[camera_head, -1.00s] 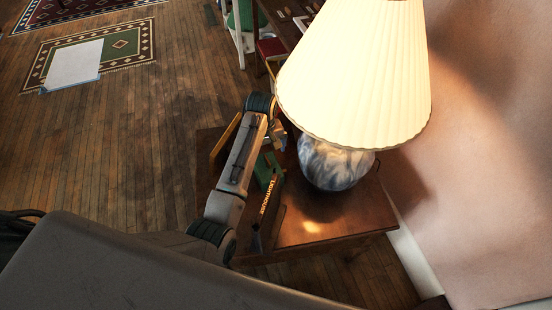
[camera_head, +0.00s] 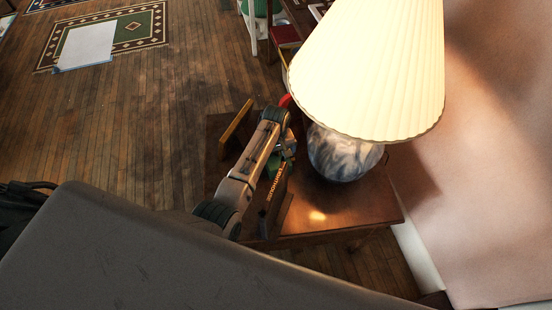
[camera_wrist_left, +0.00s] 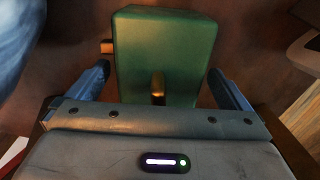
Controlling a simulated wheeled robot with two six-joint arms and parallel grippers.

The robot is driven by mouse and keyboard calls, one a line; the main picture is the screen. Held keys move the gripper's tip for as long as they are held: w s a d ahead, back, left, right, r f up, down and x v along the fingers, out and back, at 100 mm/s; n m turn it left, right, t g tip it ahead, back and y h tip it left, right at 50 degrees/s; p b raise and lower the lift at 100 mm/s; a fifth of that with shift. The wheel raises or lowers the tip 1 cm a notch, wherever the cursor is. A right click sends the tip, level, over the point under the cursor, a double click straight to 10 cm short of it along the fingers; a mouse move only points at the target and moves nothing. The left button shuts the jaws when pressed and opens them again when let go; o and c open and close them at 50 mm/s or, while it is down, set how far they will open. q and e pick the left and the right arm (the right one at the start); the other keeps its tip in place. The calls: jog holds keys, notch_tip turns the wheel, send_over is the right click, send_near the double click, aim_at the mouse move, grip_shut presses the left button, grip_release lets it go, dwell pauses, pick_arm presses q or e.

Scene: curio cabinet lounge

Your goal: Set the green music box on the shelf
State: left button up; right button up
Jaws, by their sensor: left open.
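The green music box (camera_wrist_left: 165,45) stands on the brown wooden side table, seen from above in the left wrist view. It has a brass-coloured knob on its left side and a brass piece on its near face. My left gripper (camera_wrist_left: 158,70) is open, with one finger on each side of the box's near part and gaps to both. In the head view my left gripper (camera_head: 286,150) is low over the table beside the lamp, and my arm hides most of the box. No shelf can be clearly made out. My right gripper is not in view.
A lamp with a marbled base (camera_head: 340,155) and wide cream shade (camera_head: 372,65) stands close to the right of my gripper. A dark book (camera_head: 272,205) lies on the side table (camera_head: 325,212). An upright wooden board (camera_head: 236,128) is at left. Open floor lies further left.

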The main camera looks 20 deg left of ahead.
pick_arm(q)
jog(key=c, duration=1.4)
notch_tip(320, 180, up, 10)
jog(key=shift+f, duration=0.25)
jog(key=shift+c, duration=0.2)
jog(key=shift+r, duration=0.4)
